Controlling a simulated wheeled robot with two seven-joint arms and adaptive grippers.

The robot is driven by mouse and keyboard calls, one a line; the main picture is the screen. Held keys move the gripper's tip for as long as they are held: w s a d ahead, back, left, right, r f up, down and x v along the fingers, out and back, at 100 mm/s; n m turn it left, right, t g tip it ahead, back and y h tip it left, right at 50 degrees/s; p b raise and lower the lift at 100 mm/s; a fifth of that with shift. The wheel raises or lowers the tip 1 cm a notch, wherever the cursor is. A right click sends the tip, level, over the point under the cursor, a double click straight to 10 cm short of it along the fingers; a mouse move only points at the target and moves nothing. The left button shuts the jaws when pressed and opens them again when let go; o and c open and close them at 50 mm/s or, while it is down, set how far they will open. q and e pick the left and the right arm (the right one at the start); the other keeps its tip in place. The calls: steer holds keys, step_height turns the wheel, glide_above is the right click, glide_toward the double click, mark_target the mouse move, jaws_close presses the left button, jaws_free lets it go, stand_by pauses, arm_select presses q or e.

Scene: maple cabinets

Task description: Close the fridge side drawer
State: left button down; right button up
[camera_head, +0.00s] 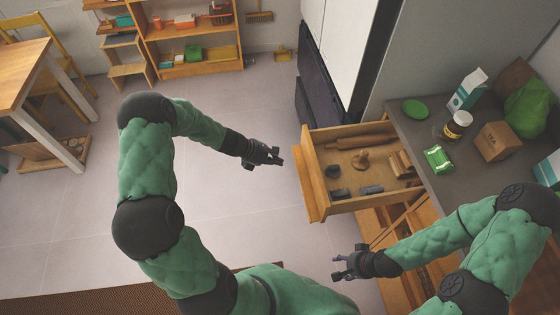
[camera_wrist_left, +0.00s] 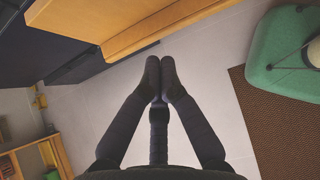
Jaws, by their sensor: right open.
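The fridge side drawer (camera_head: 312,190) is pulled out from the wooden cabinet under the grey counter, beside the fridge. Its wooden front faces left, and several items lie inside, among them a rolling pin (camera_head: 366,142). My left gripper (camera_head: 277,157) is to the left of the drawer front, apart from it, with its fingertips together and nothing between them. In the left wrist view the fingers (camera_wrist_left: 162,68) meet, and the wooden drawer front (camera_wrist_left: 165,22) crosses the top. My right gripper (camera_head: 340,264) is open and empty, below the drawer in the picture.
The fridge (camera_head: 335,50) stands behind the drawer, with dark lower panels. The grey counter (camera_head: 410,132) holds a carton (camera_head: 466,92), a jar (camera_head: 457,124), a green packet (camera_head: 438,159) and a box (camera_head: 494,141). The tiled floor left of the drawer is clear.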

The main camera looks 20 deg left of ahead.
mark_target(308, 168)
arm_select(q)
steer(key=w+d+f+b, duration=0.1)
steer(key=d, duration=0.1)
steer(key=w+d+f, duration=0.2)
steer(key=d, duration=0.1)
steer(key=w+d+f+b, duration=0.1)
steer(key=w+d+f, duration=0.1)
steer(key=shift+d+b, duration=0.25)
steer(key=shift+b, duration=0.05)
steer(key=shift+d, duration=0.1)
